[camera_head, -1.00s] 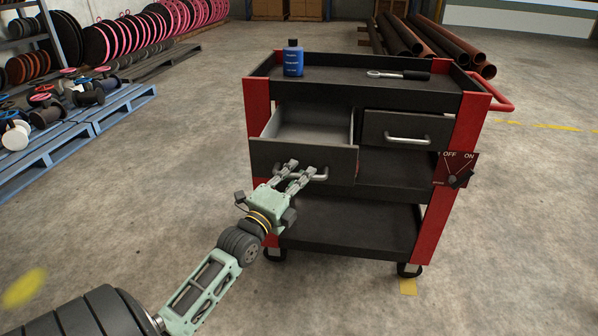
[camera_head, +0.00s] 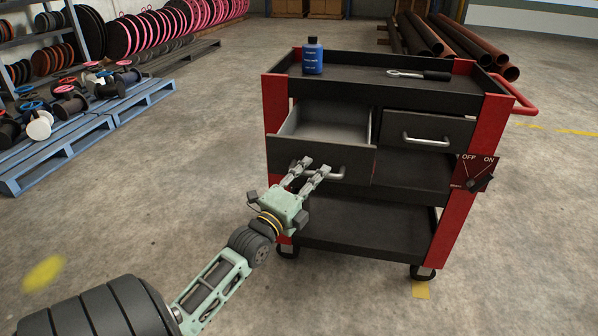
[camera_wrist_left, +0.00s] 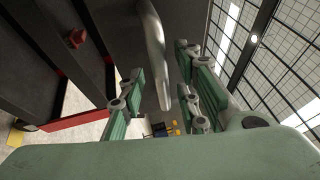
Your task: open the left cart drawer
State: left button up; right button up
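The left cart drawer (camera_head: 320,157) is a dark drawer pulled part way out, its empty grey inside showing in the head view. Its silver bar handle (camera_head: 334,176) is on the front, and the handle (camera_wrist_left: 155,48) also shows in the left wrist view. My right gripper is not in view.
The right drawer (camera_head: 430,135) is shut. On the cart top (camera_head: 365,75) stand a blue bottle (camera_head: 312,57) and a ratchet (camera_head: 420,74). An OFF/ON switch panel (camera_head: 477,173) is on the right post. Blue pallets (camera_head: 85,130) with spools lie at left; the floor before the cart is clear.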

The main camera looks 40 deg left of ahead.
pick_arm(q)
jog(key=v, duration=1)
jog(key=shift+s, duration=0.4)
jog(key=shift+f, duration=0.1)
